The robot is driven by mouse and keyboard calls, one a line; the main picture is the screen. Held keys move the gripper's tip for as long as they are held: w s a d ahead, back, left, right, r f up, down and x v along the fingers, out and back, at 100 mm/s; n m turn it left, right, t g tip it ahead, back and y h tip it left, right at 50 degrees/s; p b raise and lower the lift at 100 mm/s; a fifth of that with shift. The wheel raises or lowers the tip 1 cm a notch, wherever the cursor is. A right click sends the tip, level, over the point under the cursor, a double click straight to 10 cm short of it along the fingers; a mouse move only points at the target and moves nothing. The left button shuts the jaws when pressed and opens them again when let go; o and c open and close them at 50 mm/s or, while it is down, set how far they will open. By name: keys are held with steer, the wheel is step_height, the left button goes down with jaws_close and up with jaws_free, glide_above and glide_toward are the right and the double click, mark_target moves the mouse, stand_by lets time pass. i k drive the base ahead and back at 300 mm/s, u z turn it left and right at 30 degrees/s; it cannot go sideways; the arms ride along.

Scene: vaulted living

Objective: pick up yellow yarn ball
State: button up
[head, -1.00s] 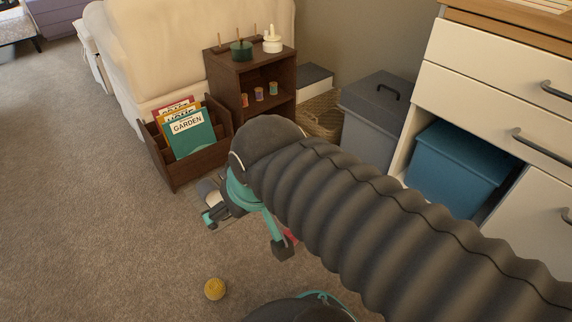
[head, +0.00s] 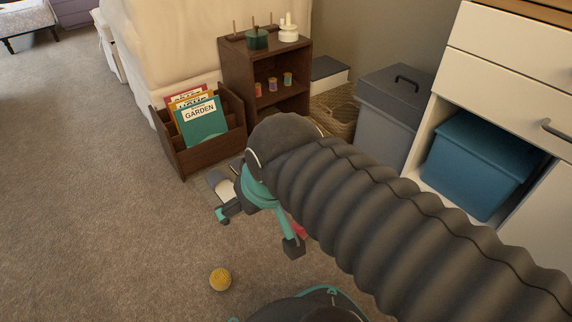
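The yellow yarn ball (head: 220,280) lies on the carpet at the lower middle of the head view, in plain sight. My gripper (head: 258,231) is above and to the right of the ball in the picture. The gripper is apart from the ball. My dark ribbed arm hides part of the floor on the right.
A wooden magazine rack (head: 178,160) stands beside the sofa (head: 185,45) and a small brown shelf (head: 235,75). A grey lidded bin (head: 385,130), basket (head: 337,112) and white drawers line the right. Carpet is clear at left.

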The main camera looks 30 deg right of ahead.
mark_target(220, 278)
steer(key=u, duration=1.95)
steer(key=k, duration=0.55)
steer(key=z, duration=0.15)
